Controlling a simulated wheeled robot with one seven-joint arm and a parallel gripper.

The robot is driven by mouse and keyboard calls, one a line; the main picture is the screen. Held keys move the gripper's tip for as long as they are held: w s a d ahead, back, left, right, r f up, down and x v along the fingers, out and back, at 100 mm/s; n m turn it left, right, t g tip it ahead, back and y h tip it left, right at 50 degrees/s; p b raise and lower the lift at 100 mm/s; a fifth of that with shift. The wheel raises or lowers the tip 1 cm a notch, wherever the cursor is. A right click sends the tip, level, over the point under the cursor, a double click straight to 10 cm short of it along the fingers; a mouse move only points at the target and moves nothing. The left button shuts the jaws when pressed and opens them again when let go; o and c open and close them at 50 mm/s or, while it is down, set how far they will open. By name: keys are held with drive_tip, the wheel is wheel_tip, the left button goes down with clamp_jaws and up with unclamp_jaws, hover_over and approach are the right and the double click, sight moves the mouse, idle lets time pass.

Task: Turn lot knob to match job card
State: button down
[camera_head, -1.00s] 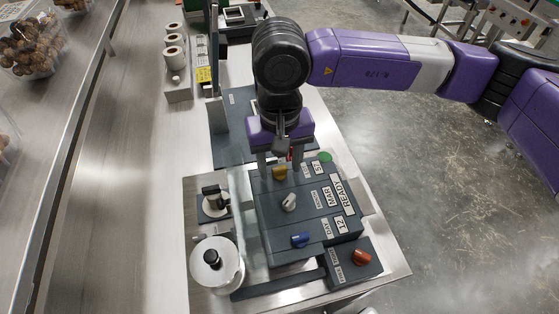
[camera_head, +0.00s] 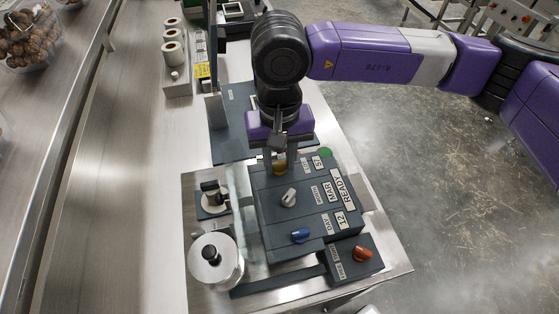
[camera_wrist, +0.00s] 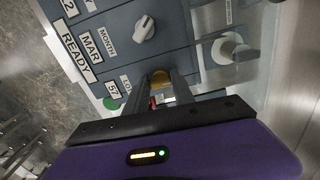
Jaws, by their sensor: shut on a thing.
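The lot knob is the yellow knob (camera_head: 280,169) at the far end of the dark grey control box (camera_head: 285,245). It also shows in the wrist view (camera_wrist: 160,79), between my fingertips. My gripper (camera_head: 280,166) is shut on the yellow knob, coming down from above. The label beside it reads 57 (camera_wrist: 113,90); the "LOT" word is partly hidden by a finger. A white month knob (camera_head: 289,197) with the label MAR and a blue day knob (camera_head: 300,236) with a label 12 sit nearer. A READY label (camera_head: 344,192) runs along the side. No job card is readable.
An orange knob (camera_head: 362,254) is on a small box at the front right. A metal reel (camera_head: 215,262) and a black-handled post (camera_head: 212,195) stand left of the box.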

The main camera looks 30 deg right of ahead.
sight(278, 165)
drive_tip(key=m+b, duration=0.1)
drive_tip(key=b, duration=0.1)
drive_tip(key=m+b, duration=0.2)
drive_tip(key=b, duration=0.1)
drive_tip(key=shift+w+f, duration=0.1)
drive_tip(key=shift+f, duration=0.2)
drive_tip(key=m+b, duration=0.4)
drive_tip(key=shift+a+r, duration=0.1)
drive_tip(key=shift+r, duration=0.15)
drive_tip(key=shift+r, duration=0.1)
drive_tip(key=c, duration=1.1)
unclamp_jaws()
drive_tip(key=shift+o, duration=0.2)
drive_tip(key=shift+r, duration=3.9)
